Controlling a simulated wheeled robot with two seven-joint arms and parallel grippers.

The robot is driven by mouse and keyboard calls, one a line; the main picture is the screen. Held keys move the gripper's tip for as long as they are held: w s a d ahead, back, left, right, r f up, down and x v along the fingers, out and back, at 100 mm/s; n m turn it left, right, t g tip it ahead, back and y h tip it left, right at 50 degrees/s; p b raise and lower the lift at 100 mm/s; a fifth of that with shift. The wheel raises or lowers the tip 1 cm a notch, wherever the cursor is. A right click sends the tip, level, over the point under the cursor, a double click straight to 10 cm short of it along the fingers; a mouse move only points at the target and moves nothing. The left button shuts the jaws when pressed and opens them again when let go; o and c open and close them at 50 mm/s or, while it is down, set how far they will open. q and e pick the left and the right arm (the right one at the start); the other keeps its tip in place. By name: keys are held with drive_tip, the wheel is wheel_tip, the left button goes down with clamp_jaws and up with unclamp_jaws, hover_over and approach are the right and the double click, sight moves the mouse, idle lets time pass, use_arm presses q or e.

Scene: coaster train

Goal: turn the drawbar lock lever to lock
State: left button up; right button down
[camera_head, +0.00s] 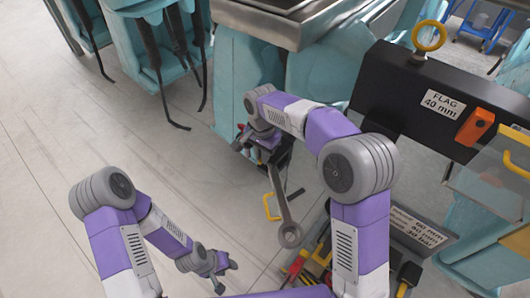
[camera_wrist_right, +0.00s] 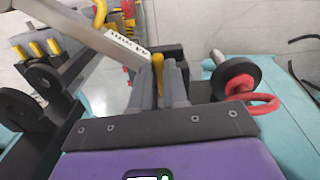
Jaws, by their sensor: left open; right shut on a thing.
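In the head view, my right arm reaches away to the coupling at the teal car's end, and my right gripper (camera_head: 243,140) is there, partly hidden by the arm. In the right wrist view, the fingers of my right gripper (camera_wrist_right: 161,88) are shut on a narrow yellow lever (camera_wrist_right: 158,62), which looks like the drawbar lock lever. Its lower part is hidden between the fingers. A grey labelled drawbar (camera_wrist_right: 85,30) runs from the upper left towards the lever; its ring end (camera_head: 289,234) shows in the head view. My left gripper (camera_head: 220,277) is open and empty, low at the left, far from the lever.
A red ring handle (camera_wrist_right: 262,104) and a black disc (camera_wrist_right: 238,75) sit right of my right gripper. A black box labelled FLAG 40 mm (camera_head: 400,92) stands at the right. A tool tray (camera_head: 425,237) is below it.

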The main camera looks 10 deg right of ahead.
drive_tip(key=shift+w+a+m, duration=0.1)
drive_tip(key=shift+w+m, duration=0.1)
drive_tip(key=shift+m, duration=0.3)
drive_tip(key=c, duration=1.1)
unclamp_jaws()
drive_tip(key=shift+c, duration=0.2)
wheel_tip(320, 180, up, 8)
drive_tip(key=shift+f+p, duration=0.15)
drive_tip(key=shift+p, duration=0.45)
